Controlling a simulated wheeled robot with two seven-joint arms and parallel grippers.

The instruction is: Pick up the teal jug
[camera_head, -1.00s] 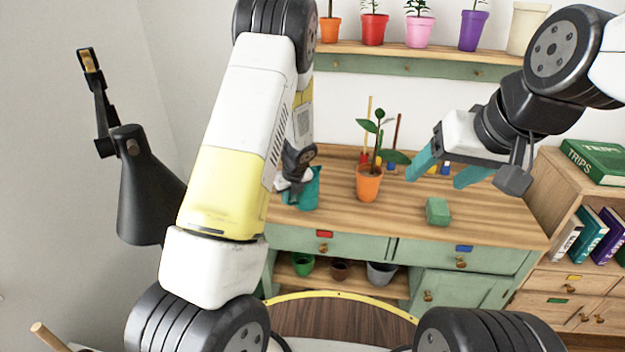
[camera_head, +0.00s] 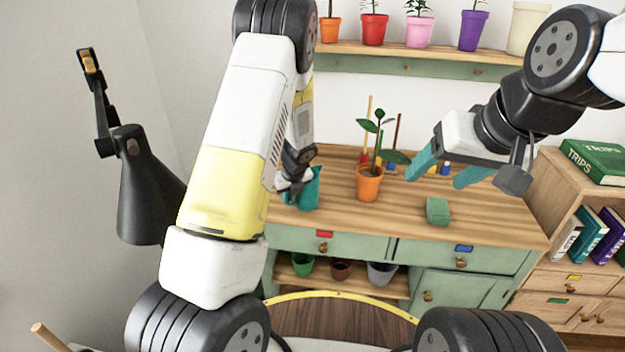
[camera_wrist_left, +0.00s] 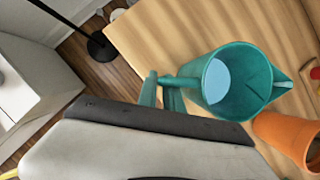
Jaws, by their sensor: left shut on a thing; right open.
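The teal jug (camera_head: 309,190) stands at the left part of the wooden table top, partly hidden behind my left gripper (camera_head: 291,187) in the head view. In the left wrist view the jug (camera_wrist_left: 240,100) shows its open mouth and pointed spout, with the handle side toward my fingers. My left gripper (camera_wrist_left: 160,92) is shut on the jug's handle. I cannot tell whether the jug's base touches the table. My right gripper (camera_head: 447,170) is open and empty above the table's right part.
An orange pot with a plant (camera_head: 369,184) stands just right of the jug; its pot (camera_wrist_left: 288,138) is close in the wrist view too. A green block (camera_head: 438,211) lies on the table (camera_head: 400,228) at right. A shelf of pots (camera_head: 415,54) hangs behind.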

